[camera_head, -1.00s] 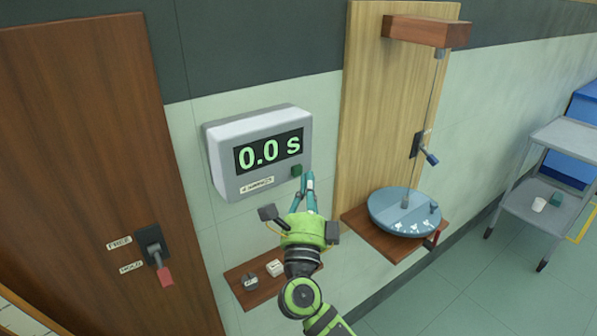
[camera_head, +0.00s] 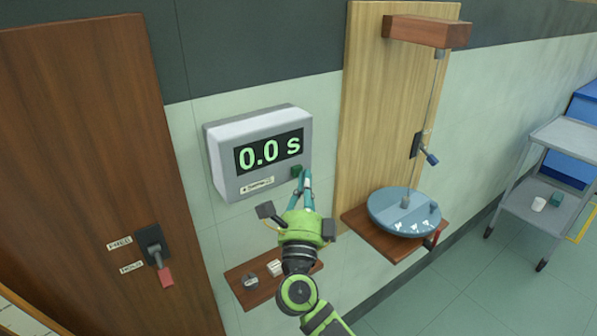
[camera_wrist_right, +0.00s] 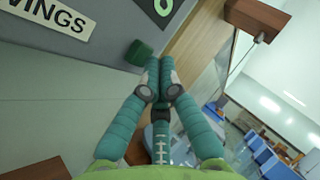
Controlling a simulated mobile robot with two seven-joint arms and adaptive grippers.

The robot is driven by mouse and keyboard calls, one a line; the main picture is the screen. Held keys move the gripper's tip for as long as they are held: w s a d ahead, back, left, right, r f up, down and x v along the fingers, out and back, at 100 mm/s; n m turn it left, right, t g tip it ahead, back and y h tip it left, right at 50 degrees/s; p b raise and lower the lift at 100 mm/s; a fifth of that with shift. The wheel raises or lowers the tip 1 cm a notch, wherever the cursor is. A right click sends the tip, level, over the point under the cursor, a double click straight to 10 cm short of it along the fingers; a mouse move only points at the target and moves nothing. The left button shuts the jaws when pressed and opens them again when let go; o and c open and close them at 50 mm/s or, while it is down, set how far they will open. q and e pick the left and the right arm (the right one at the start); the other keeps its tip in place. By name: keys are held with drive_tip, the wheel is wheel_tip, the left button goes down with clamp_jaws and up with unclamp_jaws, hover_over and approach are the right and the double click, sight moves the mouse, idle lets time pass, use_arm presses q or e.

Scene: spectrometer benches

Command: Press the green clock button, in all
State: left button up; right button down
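The clock (camera_head: 222,160) is a grey box on the wall with a lit display (camera_head: 268,151) reading 0.0 s. Its green button (camera_head: 297,171) is at the lower right of the face; it also shows in the right wrist view (camera_wrist_right: 139,52). My right gripper (camera_head: 305,175) is shut and empty, its teal fingertips close to the button's right side in the head view. In the wrist view the fingertips (camera_wrist_right: 160,62) lie together, just right of and below the button. I cannot tell whether they touch it. My left gripper is not in view.
Below the clock is a small wooden shelf (camera_head: 256,297) with two small blocks. To the right, a wooden board (camera_head: 375,105) carries a hanging wire over a blue-grey disc (camera_head: 390,208). A lever switch (camera_head: 153,250) is on the brown panel at left. A grey cart (camera_head: 560,205) stands far right.

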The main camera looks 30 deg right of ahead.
drive_tip(key=shift+w, duration=0.45)
idle(0.6)
drive_tip(key=shift+s, duration=0.1)
drive_tip(key=shift+s+p, duration=0.3)
drive_tip(key=shift+s, duration=0.5)
drive_tip(key=s, duration=0.3)
drive_tip(key=s+p, duration=0.1)
drive_tip(key=s, duration=0.1)
drive_tip(key=shift+d, duration=0.25)
idle(0.7)
